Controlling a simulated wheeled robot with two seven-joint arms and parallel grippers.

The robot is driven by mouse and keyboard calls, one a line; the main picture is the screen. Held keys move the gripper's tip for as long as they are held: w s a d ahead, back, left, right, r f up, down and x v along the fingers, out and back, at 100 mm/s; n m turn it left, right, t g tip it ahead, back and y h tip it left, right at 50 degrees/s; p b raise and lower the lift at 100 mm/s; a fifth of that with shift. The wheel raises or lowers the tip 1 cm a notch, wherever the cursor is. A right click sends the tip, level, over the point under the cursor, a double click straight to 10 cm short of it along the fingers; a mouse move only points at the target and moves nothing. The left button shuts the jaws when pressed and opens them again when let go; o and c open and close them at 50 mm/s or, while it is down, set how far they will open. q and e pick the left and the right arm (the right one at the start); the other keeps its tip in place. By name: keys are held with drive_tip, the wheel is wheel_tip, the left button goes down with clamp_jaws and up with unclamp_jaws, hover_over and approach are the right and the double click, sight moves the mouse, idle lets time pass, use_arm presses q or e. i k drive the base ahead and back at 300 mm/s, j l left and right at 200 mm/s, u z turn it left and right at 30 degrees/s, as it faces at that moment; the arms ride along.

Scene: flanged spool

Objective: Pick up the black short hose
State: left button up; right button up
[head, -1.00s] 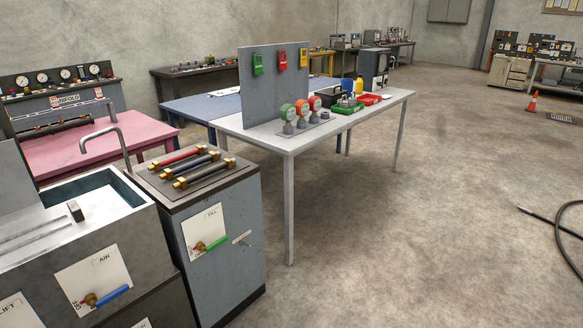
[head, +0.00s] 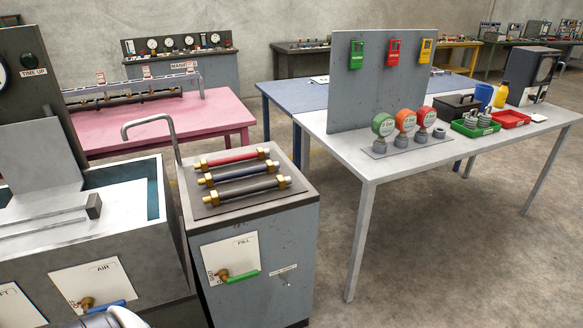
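The black short hose (head: 248,190) has brass end fittings. It lies on a dark mat on top of the grey cabinet (head: 304,205), as the nearest of three hoses. A blue hose (head: 240,175) lies just behind it, and a red hose (head: 233,159) lies behind that. The three lie roughly parallel with small gaps. A rounded white and grey part of my own arm shows at the bottom left edge. Neither of my grippers is in view.
A sink tank (head: 150,240) with a curved tap stands left of the cabinet. A white table (head: 345,165) with gauges, a panel and trays stands to the right. A pink table (head: 215,112) is behind. Open floor lies between cabinet and white table.

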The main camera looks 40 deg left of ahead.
sight(281, 181)
drive_tip(key=i, duration=2.4)
drive_tip(key=i+u, duration=0.2)
drive_tip(key=u, duration=0.2)
drive_tip(key=i+l+u, duration=0.1)
drive_tip(key=u, duration=0.25)
drive_tip(key=i+l+u, duration=0.2)
drive_tip(key=u, duration=0.2)
drive_tip(key=i+l+u, duration=0.35)
drive_tip(key=k+j, duration=0.05)
drive_tip(key=j, duration=0.1)
